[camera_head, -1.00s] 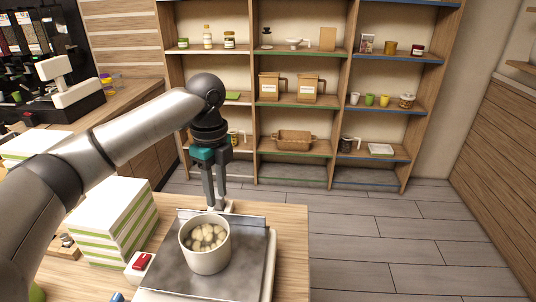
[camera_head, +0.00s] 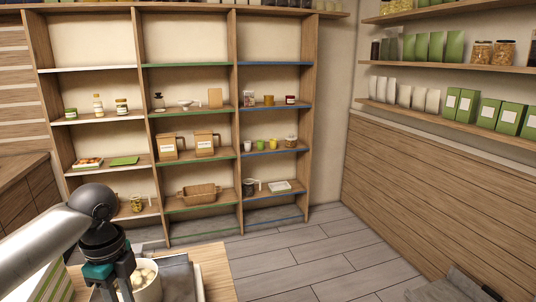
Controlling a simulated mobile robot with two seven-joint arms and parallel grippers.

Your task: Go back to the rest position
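My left gripper (camera_head: 117,288) is at the bottom left, pointing down beside a white pot (camera_head: 147,284). Its dark fingers show a gap between them; the tips are cut off by the picture's lower edge. I see nothing held in the visible part. The pot holds pale round pieces and stands on a grey metal surface (camera_head: 180,277) on the wooden table (camera_head: 214,268). My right gripper is not in view.
A tall wooden shelf unit (camera_head: 235,130) with jars, bags and a basket (camera_head: 198,194) stands behind. Wall shelves (camera_head: 455,122) with green packets and jars are at the right.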

